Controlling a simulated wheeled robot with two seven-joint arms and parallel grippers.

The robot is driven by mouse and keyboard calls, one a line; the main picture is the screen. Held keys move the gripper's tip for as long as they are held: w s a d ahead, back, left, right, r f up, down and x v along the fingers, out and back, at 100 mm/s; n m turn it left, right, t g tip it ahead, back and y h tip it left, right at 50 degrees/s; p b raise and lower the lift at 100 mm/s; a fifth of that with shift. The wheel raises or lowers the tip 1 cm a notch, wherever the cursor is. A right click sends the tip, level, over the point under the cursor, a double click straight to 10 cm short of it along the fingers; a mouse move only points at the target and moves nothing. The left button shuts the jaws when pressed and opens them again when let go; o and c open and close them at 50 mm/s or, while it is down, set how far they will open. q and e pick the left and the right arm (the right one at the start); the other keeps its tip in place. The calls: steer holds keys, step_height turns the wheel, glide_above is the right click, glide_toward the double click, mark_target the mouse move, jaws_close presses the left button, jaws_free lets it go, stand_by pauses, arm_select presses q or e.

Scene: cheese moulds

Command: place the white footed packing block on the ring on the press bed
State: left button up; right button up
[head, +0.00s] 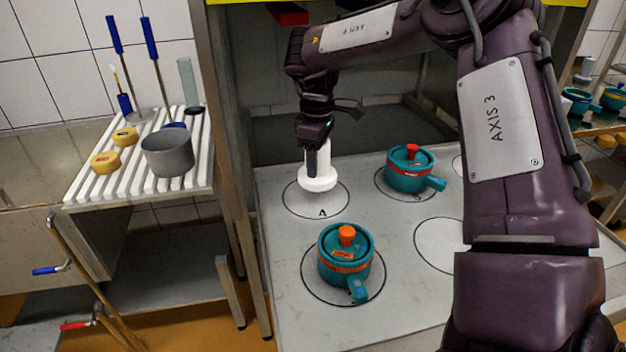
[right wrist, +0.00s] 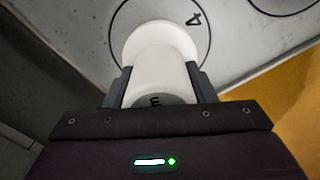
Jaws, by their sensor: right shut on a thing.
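My right gripper (head: 318,160) is shut on the white footed packing block (head: 319,184), which hangs upright with its wide foot down. In the head view the block is over the ring marked A (head: 291,203) on the grey press bed (head: 286,254); it seems a little above the bed. In the right wrist view the block (right wrist: 160,60) sits between the two fingers (right wrist: 160,88), and part of the ring (right wrist: 115,22) and its letter A show past it. The block hides part of the ring. My left gripper is not in view.
A teal mould with an orange knob (head: 345,262) stands in the near ring. Another teal mould with a red knob (head: 408,168) stands in the ring at the back right. An empty ring (head: 440,246) lies at right. A slatted rack (head: 84,187) with a grey pot (head: 167,155) stands at left.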

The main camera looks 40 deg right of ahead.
steer(key=shift+w+f, duration=0.1)
steer(key=shift+f, duration=0.65)
step_height(320, 180, down, 3)
steer(key=shift+f, duration=0.2)
steer(key=o, duration=1.2)
steer(key=shift+r, duration=0.1)
